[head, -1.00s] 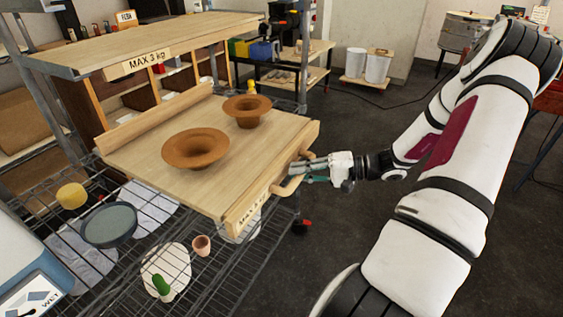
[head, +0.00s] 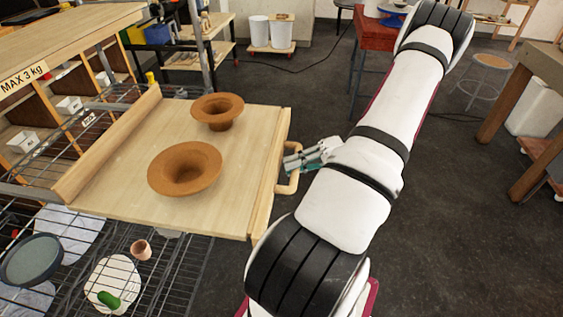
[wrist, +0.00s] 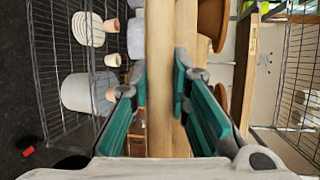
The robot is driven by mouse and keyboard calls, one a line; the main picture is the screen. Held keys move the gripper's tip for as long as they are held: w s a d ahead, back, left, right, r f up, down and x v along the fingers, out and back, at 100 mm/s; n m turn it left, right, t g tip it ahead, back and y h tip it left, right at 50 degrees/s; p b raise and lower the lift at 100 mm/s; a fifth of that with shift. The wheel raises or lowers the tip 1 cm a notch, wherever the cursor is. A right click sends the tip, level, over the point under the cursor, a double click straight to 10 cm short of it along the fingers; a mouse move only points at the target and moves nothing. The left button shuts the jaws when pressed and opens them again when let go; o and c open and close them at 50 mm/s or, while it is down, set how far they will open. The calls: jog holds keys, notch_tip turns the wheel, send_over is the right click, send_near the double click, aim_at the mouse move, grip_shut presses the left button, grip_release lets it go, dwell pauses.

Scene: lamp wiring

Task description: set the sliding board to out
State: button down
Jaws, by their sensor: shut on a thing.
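The sliding board (head: 115,195) is a pale wooden board on the wire rack, drawn far out from under the upper wooden top. Its raised back ledge (head: 108,145) shows clear of the cubbies. A wooden bar handle (head: 291,182) is on its front edge. My gripper (head: 294,163) is at this handle, shut on it; in the wrist view its teal fingers (wrist: 155,95) lie on both sides of the wooden bar (wrist: 160,40). Part of the grip is hidden in the head view.
Two brown flared pots, a larger one (head: 185,168) and a smaller one (head: 218,111), stand upright on the board. Below, the wire shelf holds a grey-green dish (head: 32,260) and a small terracotta pot (head: 141,249). Dark floor (head: 450,215) on the right is open.

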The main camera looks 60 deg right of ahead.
jog(key=shift+s+d+f, duration=0.1)
jog(key=shift+s+d, duration=0.05)
jog(key=shift+s, duration=0.2)
jog(key=c, duration=1.5)
grip_release()
jog(key=shift+s+d, duration=0.1)
jog(key=shift+s, duration=0.05)
jog(key=v, duration=1.2)
